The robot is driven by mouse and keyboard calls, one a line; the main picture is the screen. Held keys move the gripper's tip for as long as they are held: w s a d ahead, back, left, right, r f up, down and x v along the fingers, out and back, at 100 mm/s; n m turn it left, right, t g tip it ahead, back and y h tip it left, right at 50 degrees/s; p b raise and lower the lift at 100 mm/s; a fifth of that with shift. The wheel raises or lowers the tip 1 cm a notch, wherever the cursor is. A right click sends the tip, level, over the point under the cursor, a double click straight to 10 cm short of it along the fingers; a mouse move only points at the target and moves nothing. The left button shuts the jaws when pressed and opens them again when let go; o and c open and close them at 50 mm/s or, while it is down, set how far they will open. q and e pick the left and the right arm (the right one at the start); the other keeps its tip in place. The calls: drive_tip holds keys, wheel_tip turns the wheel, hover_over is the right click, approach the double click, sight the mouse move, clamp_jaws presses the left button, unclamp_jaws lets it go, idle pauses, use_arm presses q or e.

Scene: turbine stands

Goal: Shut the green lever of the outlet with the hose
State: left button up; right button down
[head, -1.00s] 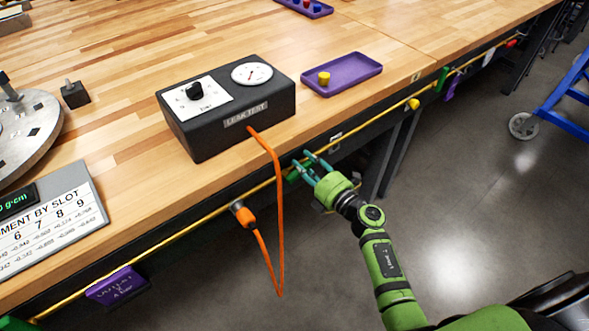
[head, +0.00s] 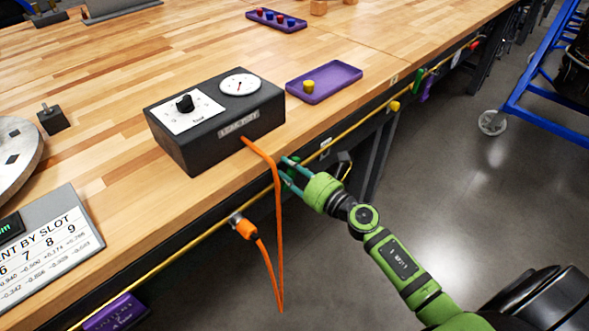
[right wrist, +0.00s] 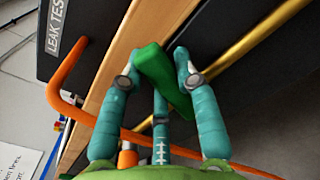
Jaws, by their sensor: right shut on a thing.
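The green lever (right wrist: 163,80) sits by the yellow pipe under the bench edge. In the right wrist view it stands slanted between the teal fingers of my right gripper (right wrist: 158,68), which is shut on it. In the head view my right gripper (head: 288,172) reaches the bench edge below the black leak test box, and its fingers mostly hide the lever. The orange hose (head: 279,230) hangs in a loop from the box down to an orange connector (head: 246,230) at the outlet on the pipe, left of my gripper. My left gripper is not in view.
The leak test box (head: 218,125) stands near the bench edge. A purple tray (head: 335,82) with a yellow piece lies right of it. The yellow pipe (head: 180,261) runs along the bench front. A blue cart (head: 530,110) stands at the right; floor between is open.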

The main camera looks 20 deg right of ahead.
drive_tip(key=n, duration=0.1)
drive_tip(key=a+n, duration=0.1)
drive_tip(key=shift+s+r+n, duration=0.15)
drive_tip(key=shift+n, duration=0.15)
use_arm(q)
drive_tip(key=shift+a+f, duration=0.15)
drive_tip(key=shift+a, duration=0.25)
use_arm(e)
drive_tip(key=shift+s+a+n, duration=0.15)
drive_tip(key=shift+a+n, duration=0.3)
drive_tip(key=shift+n, duration=0.55)
drive_tip(key=c, duration=0.9)
unclamp_jaws()
drive_tip(key=shift+a, duration=0.1)
drive_tip(key=shift+s+d, duration=0.2)
drive_tip(key=shift+s, duration=0.3)
drive_tip(key=v, duration=1.1)
